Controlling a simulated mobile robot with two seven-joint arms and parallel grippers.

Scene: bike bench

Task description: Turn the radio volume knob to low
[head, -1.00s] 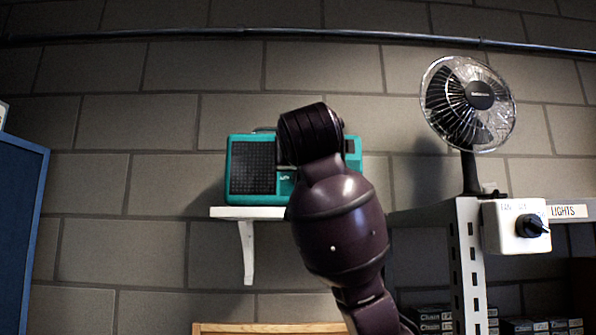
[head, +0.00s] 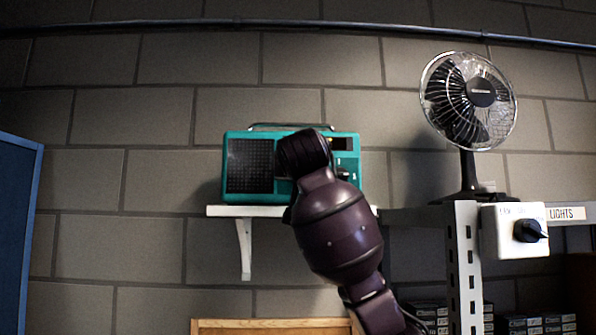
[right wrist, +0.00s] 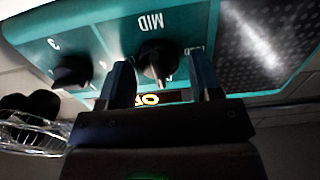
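The teal radio (head: 250,195) stands on a white wall shelf (head: 245,211). My right arm covers part of its front in the head view. In the right wrist view the radio face (right wrist: 110,35) shows a dark knob (right wrist: 155,60) beside the word MID. A second dark knob (right wrist: 70,72) is to its left, near a 3. My right gripper (right wrist: 162,82) is open, with one finger on each side of the knob by MID. I cannot tell whether the fingers touch it. The right fingertips are hidden in the head view. My left gripper is not in view.
A desk fan (head: 467,105) stands on a metal rack (head: 465,265) at the right. A white switch box (head: 505,232) with a black knob is on the rack, beside a LIGHTS label (head: 566,213). A blue panel (head: 18,220) is at the left edge.

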